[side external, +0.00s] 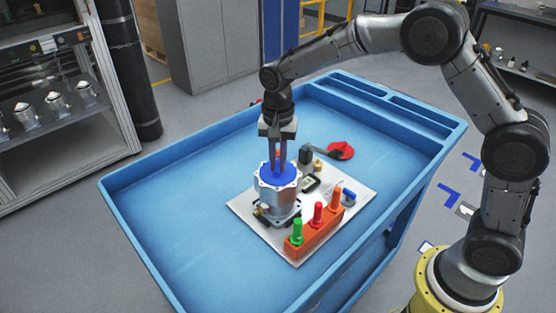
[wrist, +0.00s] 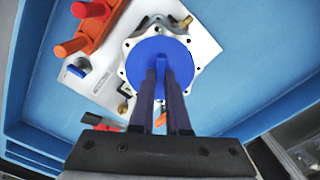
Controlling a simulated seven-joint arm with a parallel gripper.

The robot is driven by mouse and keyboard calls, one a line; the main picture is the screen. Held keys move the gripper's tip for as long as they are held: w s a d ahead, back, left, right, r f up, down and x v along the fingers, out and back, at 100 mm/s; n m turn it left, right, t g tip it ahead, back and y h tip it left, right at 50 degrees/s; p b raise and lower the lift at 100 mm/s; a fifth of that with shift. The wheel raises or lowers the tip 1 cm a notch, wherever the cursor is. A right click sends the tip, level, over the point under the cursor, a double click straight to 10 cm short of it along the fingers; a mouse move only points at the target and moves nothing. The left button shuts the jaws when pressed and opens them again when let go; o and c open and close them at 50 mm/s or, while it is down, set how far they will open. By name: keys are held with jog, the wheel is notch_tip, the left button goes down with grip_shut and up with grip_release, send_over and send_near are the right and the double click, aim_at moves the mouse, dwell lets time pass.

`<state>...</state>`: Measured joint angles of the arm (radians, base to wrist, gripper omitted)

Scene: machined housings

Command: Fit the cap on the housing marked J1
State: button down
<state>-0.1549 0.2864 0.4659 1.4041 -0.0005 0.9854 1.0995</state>
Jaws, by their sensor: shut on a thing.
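The silver housing (side external: 278,205) stands upright on a white board (side external: 333,228); I cannot read a J1 mark on it. A round blue cap (side external: 265,179) lies at the housing's top, inside its scalloped flange. In the wrist view the cap (wrist: 150,50) looks roughly centred in the flange (wrist: 126,73). I cannot tell whether it is fully seated. My gripper (side external: 279,170) points straight down from above. Its two fingers (wrist: 161,76) are shut on the cap's raised blue grip, which shows between them.
An orange block (side external: 318,228) with green, red and orange pegs stands at the board's front. A red disc (side external: 341,150), a dark block (side external: 306,155) and a small blue part (side external: 349,197) lie nearby. The blue cart top (side external: 180,190) is clear to the left.

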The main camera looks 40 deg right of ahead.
jog(key=shift+c, duration=1.7)
grip_release()
jog(key=shift+r, duration=4)
